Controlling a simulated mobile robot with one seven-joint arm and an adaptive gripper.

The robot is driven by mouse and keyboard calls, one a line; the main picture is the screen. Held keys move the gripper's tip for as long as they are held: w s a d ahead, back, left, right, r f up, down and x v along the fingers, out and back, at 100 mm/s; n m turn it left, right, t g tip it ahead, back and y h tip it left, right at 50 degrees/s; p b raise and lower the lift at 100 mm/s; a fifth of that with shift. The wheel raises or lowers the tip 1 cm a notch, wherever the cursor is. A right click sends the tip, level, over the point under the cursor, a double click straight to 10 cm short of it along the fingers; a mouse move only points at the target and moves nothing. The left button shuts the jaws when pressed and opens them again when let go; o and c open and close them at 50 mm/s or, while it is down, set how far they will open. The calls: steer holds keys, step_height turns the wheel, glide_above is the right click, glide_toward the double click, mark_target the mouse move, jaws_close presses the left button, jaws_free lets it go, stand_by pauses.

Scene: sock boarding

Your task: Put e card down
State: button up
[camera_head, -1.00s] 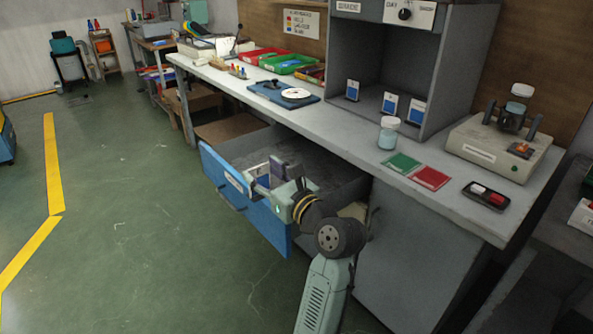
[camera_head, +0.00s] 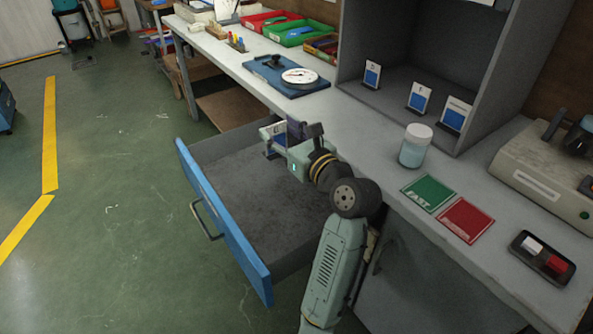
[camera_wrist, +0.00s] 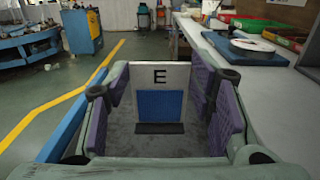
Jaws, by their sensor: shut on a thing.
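The E card (camera_wrist: 160,76) is white with a black letter E, a blue lower panel and a dark foot. It stands upright between the purple finger pads of my gripper (camera_head: 284,137) in the wrist view. In the head view the card (camera_head: 267,134) shows partly behind the fingers, over the far part of the open drawer (camera_head: 233,240). My gripper is shut on the card. I cannot tell whether the card's foot touches the drawer floor.
The drawer's grey floor (camera_head: 240,195) is otherwise bare. Three similar cards stand in the grey booth (camera_head: 405,85). A jar (camera_head: 415,150), a green card (camera_head: 428,193) and a red card (camera_head: 466,220) are on the bench. A blue board with a white disc (camera_head: 300,77) lies farther back.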

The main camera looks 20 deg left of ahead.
step_height(320, 180, down, 10)
steer(key=shift+b, duration=0.3)
steer(key=shift+f, duration=0.55)
steer(key=o, duration=0.9)
steer(key=shift+o, duration=0.2)
